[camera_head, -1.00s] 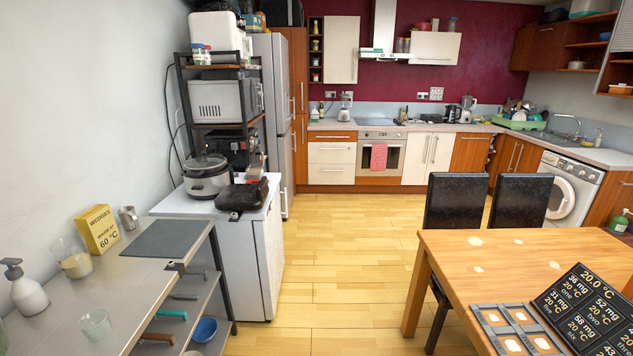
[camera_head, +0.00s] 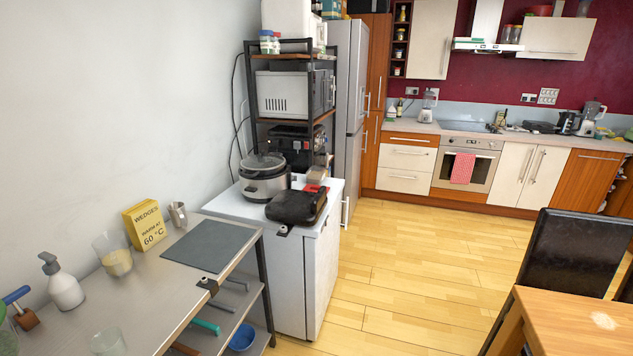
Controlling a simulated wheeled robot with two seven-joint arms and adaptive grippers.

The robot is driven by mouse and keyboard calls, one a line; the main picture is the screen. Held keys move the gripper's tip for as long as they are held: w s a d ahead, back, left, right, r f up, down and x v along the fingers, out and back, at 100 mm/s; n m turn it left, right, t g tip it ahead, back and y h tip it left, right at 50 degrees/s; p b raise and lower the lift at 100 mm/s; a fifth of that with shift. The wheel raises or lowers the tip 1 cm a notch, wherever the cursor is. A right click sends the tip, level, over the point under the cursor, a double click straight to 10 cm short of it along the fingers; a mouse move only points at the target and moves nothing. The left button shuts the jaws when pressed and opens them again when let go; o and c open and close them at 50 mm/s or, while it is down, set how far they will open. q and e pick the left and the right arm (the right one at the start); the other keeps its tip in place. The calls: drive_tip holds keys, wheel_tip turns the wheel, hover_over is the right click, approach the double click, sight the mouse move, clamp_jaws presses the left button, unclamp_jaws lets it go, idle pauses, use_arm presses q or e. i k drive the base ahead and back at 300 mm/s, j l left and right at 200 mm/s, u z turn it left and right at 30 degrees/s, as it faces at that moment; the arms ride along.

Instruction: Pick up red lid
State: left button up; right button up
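I cannot make out a red lid for certain in the head view. A small red item (camera_head: 315,188) shows at the back of the black appliance (camera_head: 296,206) on the white cabinet; it is too small to tell what it is. Another red object (camera_head: 538,10) stands on top of the wall cupboard at the far back right, cut by the top edge. Neither of my grippers is in view.
A metal side table (camera_head: 186,281) at the left holds a yellow box (camera_head: 145,225), a soap bottle (camera_head: 64,285) and glasses. A wooden table (camera_head: 570,322) and black chair (camera_head: 575,258) stand at the right. The wooden floor (camera_head: 410,260) between is open.

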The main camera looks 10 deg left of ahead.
sight(310, 187)
drive_tip(key=i+l+u, duration=0.2)
drive_tip(key=i+u, duration=0.25)
drive_tip(key=i+l+u, duration=0.3)
drive_tip(key=u, duration=0.15)
drive_tip(key=i+l+u, duration=0.4)
drive_tip(key=l, duration=0.2)
drive_tip(key=l+u, duration=0.25)
drive_tip(key=i+l+u, duration=0.15)
drive_tip(key=l, duration=0.65)
drive_tip(key=l+u, duration=0.2)
drive_tip(key=l, duration=0.6)
